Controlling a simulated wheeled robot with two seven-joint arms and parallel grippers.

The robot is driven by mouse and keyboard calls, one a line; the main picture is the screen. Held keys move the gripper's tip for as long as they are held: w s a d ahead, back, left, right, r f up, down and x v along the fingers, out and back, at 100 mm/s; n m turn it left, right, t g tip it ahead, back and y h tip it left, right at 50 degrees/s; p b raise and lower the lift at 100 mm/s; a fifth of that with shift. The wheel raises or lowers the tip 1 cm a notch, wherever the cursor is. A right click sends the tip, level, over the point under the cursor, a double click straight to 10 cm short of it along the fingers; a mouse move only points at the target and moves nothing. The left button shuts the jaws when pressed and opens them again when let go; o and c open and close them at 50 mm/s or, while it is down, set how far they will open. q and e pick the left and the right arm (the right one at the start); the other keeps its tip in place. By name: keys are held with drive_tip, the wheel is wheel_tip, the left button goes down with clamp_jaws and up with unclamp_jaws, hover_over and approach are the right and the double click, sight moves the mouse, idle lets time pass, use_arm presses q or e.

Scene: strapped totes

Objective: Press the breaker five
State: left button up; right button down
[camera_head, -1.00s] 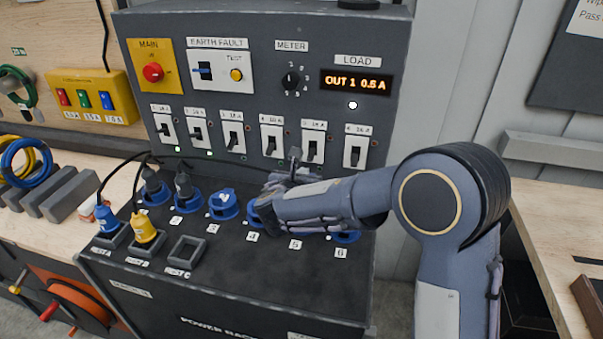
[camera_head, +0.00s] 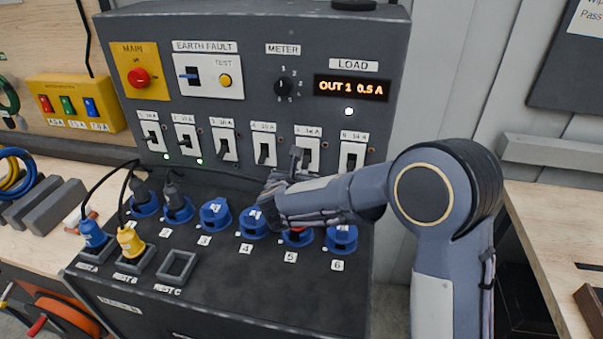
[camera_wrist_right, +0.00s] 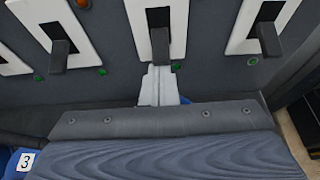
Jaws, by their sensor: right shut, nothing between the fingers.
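Breaker five (camera_head: 308,147) is the fifth white-plated switch from the left in the row on the grey panel. Its dark lever is partly behind my gripper in the head view. In the right wrist view the breaker (camera_wrist_right: 158,25) is at top centre with its lever pointing down. My right gripper (camera_head: 297,158) is shut and empty. Its tips (camera_wrist_right: 160,85) are just below the lever in the wrist view; I cannot tell whether they touch it. My left gripper is not in view.
Breaker six (camera_head: 353,152) and breaker four (camera_head: 264,147) flank it closely. Blue sockets (camera_head: 253,222) line the deck below my right arm. Two cables with dark plugs stand in the left sockets. The load display (camera_head: 351,88) reads OUT 1 0.5 A.

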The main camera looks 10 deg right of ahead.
sight(305, 159)
drive_tip(key=shift+r, duration=0.15)
drive_tip(key=shift+r+g+p, duration=0.15)
drive_tip(key=shift+g+p, duration=0.15)
drive_tip(key=shift+p, duration=0.25)
drive_tip(key=shift+s+r+p, duration=0.1)
drive_tip(key=shift+r+p, duration=0.15)
drive_tip(key=shift+p, duration=0.2)
drive_tip(key=shift+a+r, duration=0.1)
drive_tip(key=shift+r, duration=0.4)
drive_tip(key=shift+s, duration=0.1)
drive_tip(key=shift+r+p, duration=0.5)
drive_tip(key=shift+r, duration=0.45)
